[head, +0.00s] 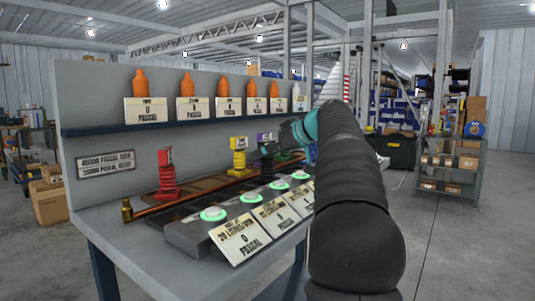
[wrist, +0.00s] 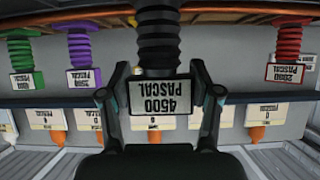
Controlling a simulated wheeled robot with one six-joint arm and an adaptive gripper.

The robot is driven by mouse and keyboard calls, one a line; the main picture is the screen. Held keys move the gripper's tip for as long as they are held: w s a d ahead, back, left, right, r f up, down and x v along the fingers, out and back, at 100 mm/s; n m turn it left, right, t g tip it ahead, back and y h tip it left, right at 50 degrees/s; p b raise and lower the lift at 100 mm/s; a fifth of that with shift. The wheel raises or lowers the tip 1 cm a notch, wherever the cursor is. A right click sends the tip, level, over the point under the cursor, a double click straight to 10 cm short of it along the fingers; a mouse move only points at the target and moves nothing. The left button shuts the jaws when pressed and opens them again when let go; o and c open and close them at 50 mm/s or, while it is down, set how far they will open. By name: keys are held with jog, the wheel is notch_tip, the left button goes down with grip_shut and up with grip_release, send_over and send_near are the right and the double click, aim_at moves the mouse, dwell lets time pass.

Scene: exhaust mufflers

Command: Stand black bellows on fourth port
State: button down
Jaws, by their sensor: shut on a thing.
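The black bellows (wrist: 160,45) fills the top middle of the wrist view, its tag reading 4500 PASCAL. My gripper (wrist: 160,95) is shut on its tagged end. In the head view my gripper (head: 283,140) is over the bench, partly behind my arm, and the bellows (head: 266,149) is a small dark shape. Green-ringed ports line the grey block: the nearest port (head: 213,214), a second port (head: 250,197), a third port (head: 279,184) and the farthest port (head: 300,174). No bellows is seen standing on these ports. The bellows' lower end is hard to make out.
A red bellows (head: 167,176), a yellow bellows (head: 239,157) and a purple bellows (head: 264,137) stand in a row behind the ports. A green bellows (wrist: 20,52) shows in the wrist view. Tilted cards (head: 239,238) front the ports. A shelf (head: 110,128) holds orange bottles.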

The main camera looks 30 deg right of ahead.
jog(key=shift+c, duration=1.2)
grip_release()
jog(key=shift+s+d+r, duration=0.1)
jog(key=shift+s+r, duration=0.05)
jog(key=shift+r, duration=0.1)
jog(key=p+v, duration=0.1)
jog(key=v, duration=1)
jog(key=shift+s, duration=0.3)
jog(key=shift+d+r, duration=0.1)
